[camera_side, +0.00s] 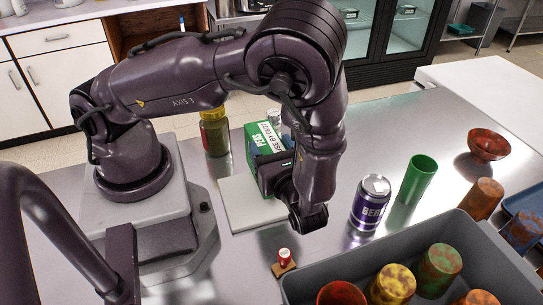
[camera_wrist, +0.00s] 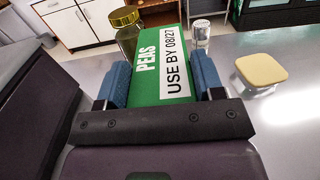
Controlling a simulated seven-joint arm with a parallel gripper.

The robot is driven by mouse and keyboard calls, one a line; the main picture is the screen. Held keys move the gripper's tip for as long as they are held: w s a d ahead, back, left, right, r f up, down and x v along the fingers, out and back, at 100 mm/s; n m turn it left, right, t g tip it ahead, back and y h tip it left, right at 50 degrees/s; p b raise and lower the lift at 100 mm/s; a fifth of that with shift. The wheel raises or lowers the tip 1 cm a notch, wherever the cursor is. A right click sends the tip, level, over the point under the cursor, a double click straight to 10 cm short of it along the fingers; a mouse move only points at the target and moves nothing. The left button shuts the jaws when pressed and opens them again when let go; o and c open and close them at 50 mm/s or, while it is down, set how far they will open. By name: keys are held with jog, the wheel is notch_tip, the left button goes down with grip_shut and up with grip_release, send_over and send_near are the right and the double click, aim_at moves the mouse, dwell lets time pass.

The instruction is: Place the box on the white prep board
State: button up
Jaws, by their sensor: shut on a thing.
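The green box (camera_side: 254,141) is marked PEAS, with a white USE BY 08/27 label. In the wrist view the box (camera_wrist: 150,65) sits between the blue fingers of my gripper (camera_wrist: 161,78), which is shut on it. In the side view my wrist hides much of the gripper and the box's near side. The white prep board (camera_side: 240,213) lies flat on the metal counter, below and left of my wrist. The box's lower end overlaps the board's far right part in the picture. I cannot tell whether it touches the board.
A jar with a yellow lid (camera_side: 214,133) stands behind the board, and a clear shaker (camera_wrist: 201,33) stands beyond the box. A purple can (camera_side: 371,203), a green cup (camera_side: 418,180) and a grey bin (camera_side: 487,248) of cups are to the right. A small red-and-white item (camera_side: 284,257) is in front.

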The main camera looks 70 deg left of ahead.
jog(key=shift+f, duration=0.9)
jog(key=o, duration=1.6)
